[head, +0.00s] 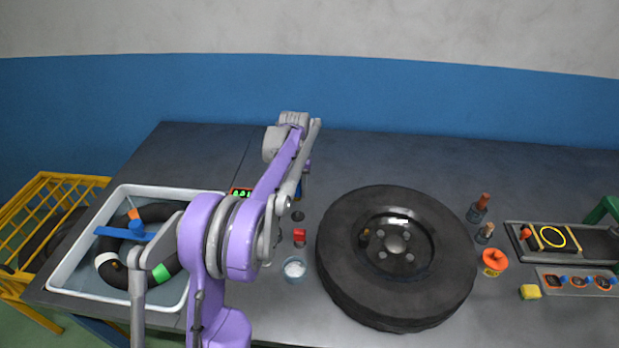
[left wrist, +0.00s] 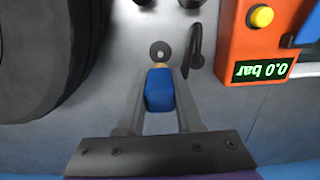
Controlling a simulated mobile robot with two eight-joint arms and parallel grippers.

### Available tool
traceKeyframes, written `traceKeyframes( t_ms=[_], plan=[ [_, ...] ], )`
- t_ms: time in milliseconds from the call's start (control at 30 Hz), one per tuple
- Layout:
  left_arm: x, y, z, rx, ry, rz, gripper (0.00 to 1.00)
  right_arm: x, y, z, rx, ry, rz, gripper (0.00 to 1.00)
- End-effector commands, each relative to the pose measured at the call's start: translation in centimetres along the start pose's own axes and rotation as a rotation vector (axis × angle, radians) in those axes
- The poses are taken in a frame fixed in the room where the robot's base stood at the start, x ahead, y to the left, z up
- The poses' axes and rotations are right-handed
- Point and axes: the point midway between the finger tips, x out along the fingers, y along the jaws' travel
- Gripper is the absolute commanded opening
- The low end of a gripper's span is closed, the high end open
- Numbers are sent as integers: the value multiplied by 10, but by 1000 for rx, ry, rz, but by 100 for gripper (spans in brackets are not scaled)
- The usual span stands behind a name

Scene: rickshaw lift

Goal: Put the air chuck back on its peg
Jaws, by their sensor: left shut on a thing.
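My left gripper (left wrist: 158,112) is shut on the air chuck, a blue body (left wrist: 160,90) with a brass-coloured tip, in the left wrist view. In the head view a bit of its blue (head: 298,190) shows below my left wrist, between the gauge and the tyre. Just past the tip is a small dark disc with a pale centre (left wrist: 160,50); a dark disc also shows in the head view (head: 298,215). I cannot tell whether it is the peg, or whether the chuck touches it. A dark curved piece (left wrist: 195,48) lies beside it. My right gripper is not in view.
The orange gauge box (left wrist: 257,45) reads 0.0 bar. A large tyre (head: 345,285) lies right of the chuck. A red block (head: 299,236) and a glass bowl (head: 294,275) stand nearer me. A water tray (head: 75,293) is at left. The back of the bench is clear.

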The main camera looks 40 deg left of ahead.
Motion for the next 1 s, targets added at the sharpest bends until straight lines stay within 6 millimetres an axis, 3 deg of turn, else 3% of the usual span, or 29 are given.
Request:
traceKeyframes(
  t_ms=[267,700,1000],
  plan=[
    [8,-1,1,0,-2,-1,0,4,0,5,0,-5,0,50],
    [43,0,1,0,-1,-1,0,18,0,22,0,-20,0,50],
    [47,0,0,0,0,0,0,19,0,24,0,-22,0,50]
  ],
)
